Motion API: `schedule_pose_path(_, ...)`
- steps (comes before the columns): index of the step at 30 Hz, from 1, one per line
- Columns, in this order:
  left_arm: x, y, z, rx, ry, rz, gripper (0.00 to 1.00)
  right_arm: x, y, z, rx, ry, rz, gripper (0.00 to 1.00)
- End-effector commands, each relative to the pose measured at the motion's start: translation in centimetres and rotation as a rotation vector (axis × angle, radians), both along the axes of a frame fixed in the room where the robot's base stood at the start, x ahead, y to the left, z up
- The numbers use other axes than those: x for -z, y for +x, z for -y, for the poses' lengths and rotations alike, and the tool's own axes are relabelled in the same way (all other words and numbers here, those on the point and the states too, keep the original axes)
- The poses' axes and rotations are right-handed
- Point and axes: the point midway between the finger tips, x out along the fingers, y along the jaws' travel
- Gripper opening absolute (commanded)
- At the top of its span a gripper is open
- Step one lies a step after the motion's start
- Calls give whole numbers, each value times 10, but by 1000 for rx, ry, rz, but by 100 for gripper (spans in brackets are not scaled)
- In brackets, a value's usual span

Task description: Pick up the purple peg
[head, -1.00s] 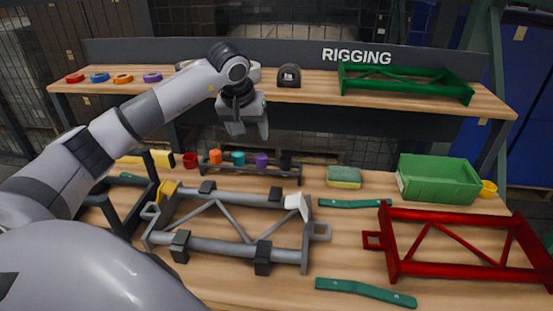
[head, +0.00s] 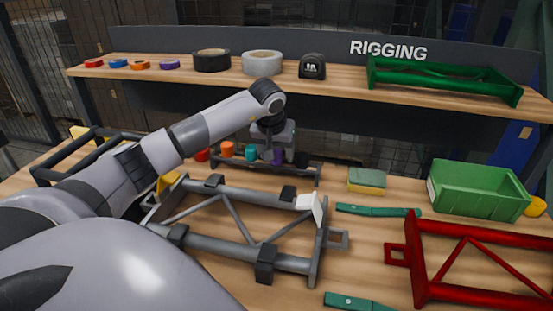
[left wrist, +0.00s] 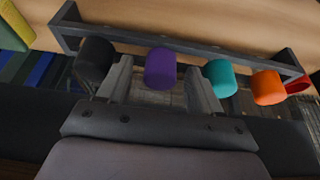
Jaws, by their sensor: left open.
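The purple peg (left wrist: 160,68) stands in a dark rack (left wrist: 170,40), between a black peg (left wrist: 95,58) and a teal peg (left wrist: 220,77) in the left wrist view. In the head view the purple peg (head: 278,156) is partly hidden by my left gripper (head: 278,152). My left gripper (left wrist: 160,85) is open, with one finger on each side of the purple peg in the left wrist view. I cannot tell whether the fingers touch it. An orange peg (head: 227,149) and a red one (head: 202,155) are further left. My right gripper is not in view.
A grey frame (head: 215,245) with dark clamps lies in front of the rack. A sponge (head: 367,180), a green bin (head: 470,205) and a red frame (head: 400,255) are to the right. The shelf (head: 200,75) behind holds tape rolls and a green frame.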

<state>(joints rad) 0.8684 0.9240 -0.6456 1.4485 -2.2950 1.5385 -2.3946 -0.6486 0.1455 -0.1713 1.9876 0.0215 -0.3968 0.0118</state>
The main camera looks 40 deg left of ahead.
Motion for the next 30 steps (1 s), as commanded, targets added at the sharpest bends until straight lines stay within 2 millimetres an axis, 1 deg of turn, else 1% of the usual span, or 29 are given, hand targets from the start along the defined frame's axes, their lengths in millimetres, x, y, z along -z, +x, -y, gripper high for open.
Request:
schedule_pose_path(7, 2, 1, -1, 0, 0, 1, 65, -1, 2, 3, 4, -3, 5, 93)
schedule_pose_path(8, 2, 1, -1, 0, 0, 1, 59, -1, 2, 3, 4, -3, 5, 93)
schedule_pose_path(9, 2, 1, -1, 0, 0, 1, 46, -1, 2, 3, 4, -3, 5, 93)
schedule_pose_path(11, 2, 1, -1, -1, -1, 2, 26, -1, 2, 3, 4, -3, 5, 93)
schedule_pose_path(12, 2, 1, -1, -1, -1, 2, 13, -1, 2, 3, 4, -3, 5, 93)
schedule_pose_path(13, 2, 1, -1, -1, -1, 2, 3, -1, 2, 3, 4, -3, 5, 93)
schedule_pose_path(23, 0, 1, -1, -1, 0, 2, 3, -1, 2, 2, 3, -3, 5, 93)
schedule_pose_path(26, -5, 1, -1, -1, 0, 3, 3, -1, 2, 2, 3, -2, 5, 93)
schedule_pose_path(30, -20, 2, -1, -1, 0, 6, 3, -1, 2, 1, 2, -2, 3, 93)
